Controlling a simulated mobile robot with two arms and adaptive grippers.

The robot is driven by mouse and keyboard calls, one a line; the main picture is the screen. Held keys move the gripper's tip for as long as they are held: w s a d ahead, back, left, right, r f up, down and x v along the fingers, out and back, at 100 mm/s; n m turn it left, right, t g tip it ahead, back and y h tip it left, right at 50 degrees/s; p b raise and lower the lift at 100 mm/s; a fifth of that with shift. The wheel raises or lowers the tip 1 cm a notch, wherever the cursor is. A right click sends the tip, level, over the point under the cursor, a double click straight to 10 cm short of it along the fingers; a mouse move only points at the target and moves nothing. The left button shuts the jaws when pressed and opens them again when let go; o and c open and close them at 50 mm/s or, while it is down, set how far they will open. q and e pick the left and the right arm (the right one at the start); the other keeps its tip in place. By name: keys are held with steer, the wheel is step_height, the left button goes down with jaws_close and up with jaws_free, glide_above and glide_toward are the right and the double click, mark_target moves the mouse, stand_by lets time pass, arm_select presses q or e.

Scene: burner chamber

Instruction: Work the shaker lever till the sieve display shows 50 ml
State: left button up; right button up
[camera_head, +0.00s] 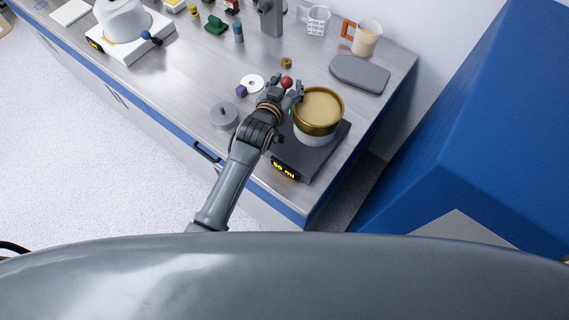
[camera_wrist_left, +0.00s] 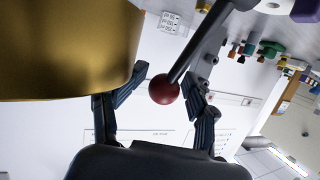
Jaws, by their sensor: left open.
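The brass sieve (camera_head: 319,105) sits on a white vessel on a dark base (camera_head: 318,163) near the bench's right end. The display (camera_head: 285,169) on the base's front edge shows yellow characters that look like "50 ml". The shaker lever's red knob (camera_head: 286,82) is beside the sieve. In the left wrist view the red knob (camera_wrist_left: 164,89) ends a dark rod (camera_wrist_left: 212,35), and the brass sieve (camera_wrist_left: 65,50) fills the upper left. My left gripper (camera_head: 286,90) is open, its fingers on either side of the knob; I cannot tell whether they touch it.
A grey disc weight (camera_head: 224,115), a white ring (camera_head: 252,84), a purple piece (camera_head: 241,91) and a small brass piece (camera_head: 287,63) lie near my left arm. A grey pad (camera_head: 359,74), a beaker (camera_head: 316,21) and an orange-handled jug (camera_head: 366,39) are behind the sieve.

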arm_select(q)
steer(key=shift+s+d, duration=0.2)
steer(key=shift+s, duration=0.05)
steer(key=v, duration=0.4)
steer(key=shift+s+r, duration=0.2)
steer(key=shift+s, duration=0.1)
steer(key=shift+s+a+r, duration=0.2)
steer(key=shift+s+a, duration=0.2)
steer(key=shift+s+r, duration=0.15)
steer(key=shift+s, duration=0.05)
arm_select(e)
steer(key=shift+s, duration=0.15)
arm_select(q)
steer(key=shift+w, duration=0.1)
steer(key=shift+a, duration=0.1)
